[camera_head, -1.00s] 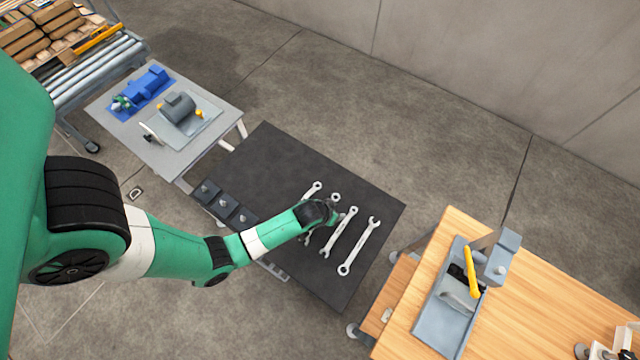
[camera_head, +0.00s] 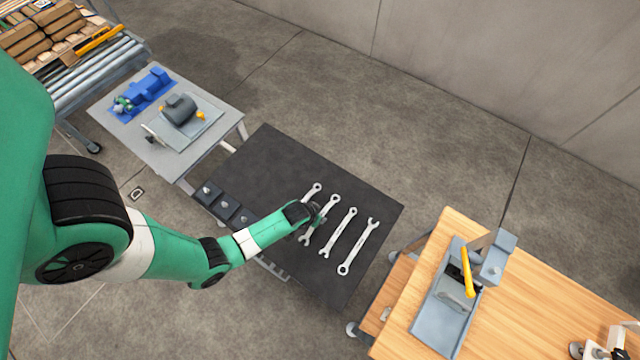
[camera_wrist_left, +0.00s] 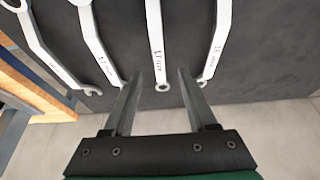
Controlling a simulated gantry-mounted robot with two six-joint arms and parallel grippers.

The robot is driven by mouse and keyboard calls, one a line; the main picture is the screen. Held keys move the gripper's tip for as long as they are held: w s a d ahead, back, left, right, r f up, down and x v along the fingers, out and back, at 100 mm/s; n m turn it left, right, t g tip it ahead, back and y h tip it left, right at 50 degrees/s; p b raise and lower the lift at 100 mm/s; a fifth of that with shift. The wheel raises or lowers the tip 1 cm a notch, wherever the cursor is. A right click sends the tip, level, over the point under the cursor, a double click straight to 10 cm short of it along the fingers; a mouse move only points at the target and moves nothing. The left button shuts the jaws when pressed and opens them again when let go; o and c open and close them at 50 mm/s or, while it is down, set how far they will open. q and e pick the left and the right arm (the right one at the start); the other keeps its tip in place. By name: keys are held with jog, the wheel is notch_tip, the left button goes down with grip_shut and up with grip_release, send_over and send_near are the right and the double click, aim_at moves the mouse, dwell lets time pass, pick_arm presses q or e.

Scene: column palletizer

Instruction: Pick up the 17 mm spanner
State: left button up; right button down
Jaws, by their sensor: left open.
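Several silver spanners lie side by side on a dark mat-topped table (camera_head: 262,160). In the head view they are the leftmost (camera_head: 316,188), partly behind my gripper, the second (camera_head: 333,201), the third (camera_head: 338,234) and the rightmost (camera_head: 358,247). My left gripper (camera_head: 319,214) is over the second spanner. In the left wrist view my left gripper (camera_wrist_left: 155,80) is open and empty, with one spanner (camera_wrist_left: 155,35) lying below and between its fingers. Another spanner (camera_wrist_left: 217,40) is close by the right finger.
Dark blocks (camera_head: 228,211) sit along the table's left edge. A grey table (camera_head: 190,150) with a blue fixture (camera_head: 150,88) stands left. A wooden bench (camera_head: 525,290) with a grey tray (camera_head: 432,322) stands right. The mat's back part is clear.

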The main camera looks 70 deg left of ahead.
pick_arm(q)
jog(key=b+x, duration=0.4)
jog(key=x, duration=0.1)
jog(key=shift+s+d+f, duration=0.15)
jog(key=shift+d, duration=0.1)
jog(key=shift+a, duration=0.1)
grip_shut()
